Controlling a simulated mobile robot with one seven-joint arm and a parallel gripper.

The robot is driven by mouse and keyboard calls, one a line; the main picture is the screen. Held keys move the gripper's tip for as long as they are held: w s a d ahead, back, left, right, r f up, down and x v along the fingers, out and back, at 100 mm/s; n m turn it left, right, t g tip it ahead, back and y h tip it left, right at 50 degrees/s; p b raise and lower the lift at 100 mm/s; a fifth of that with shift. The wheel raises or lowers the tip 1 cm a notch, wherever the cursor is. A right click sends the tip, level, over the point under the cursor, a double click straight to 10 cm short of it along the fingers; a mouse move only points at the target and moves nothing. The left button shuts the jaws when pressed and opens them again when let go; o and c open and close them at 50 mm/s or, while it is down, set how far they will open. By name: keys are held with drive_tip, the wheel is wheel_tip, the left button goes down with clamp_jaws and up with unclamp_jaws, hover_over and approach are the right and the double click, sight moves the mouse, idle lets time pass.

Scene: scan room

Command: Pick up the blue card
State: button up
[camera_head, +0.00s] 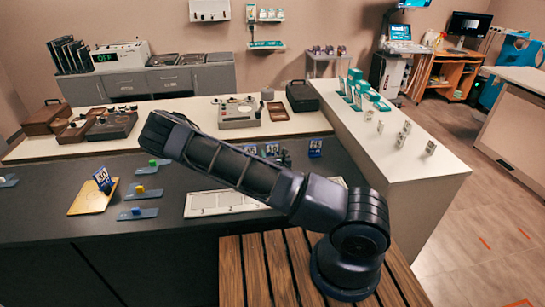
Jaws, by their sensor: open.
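Several blue cards with white markings stand upright on the dark counter. One blue card (102,179) stands at the left on a yellow board (93,199). Two more, a blue card (250,149) and another blue card (272,149), stand just behind my arm near the middle. A further blue card (315,147) stands to their right. I cannot tell from this view which one is meant. My arm reaches up and left across the counter, and I cannot make out my gripper's fingers.
A pale panel (202,204) lies partly under my arm. Small blue trays with a green block (153,162) and a yellow block (139,188) lie at the left. A white counter (408,174) at the right holds small cards and green-and-white stands. A slatted wooden surface (257,271) is near my arm's base.

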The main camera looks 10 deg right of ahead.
sight(273, 150)
drive_tip(key=w, duration=0.4)
drive_tip(key=shift+w+a, duration=0.15)
drive_tip(key=shift+w, duration=0.05)
drive_tip(key=shift+c, duration=0.4)
drive_tip(key=c, duration=1)
drive_tip(key=shift+c, duration=0.2)
wheel_tip(273, 150, up, 20)
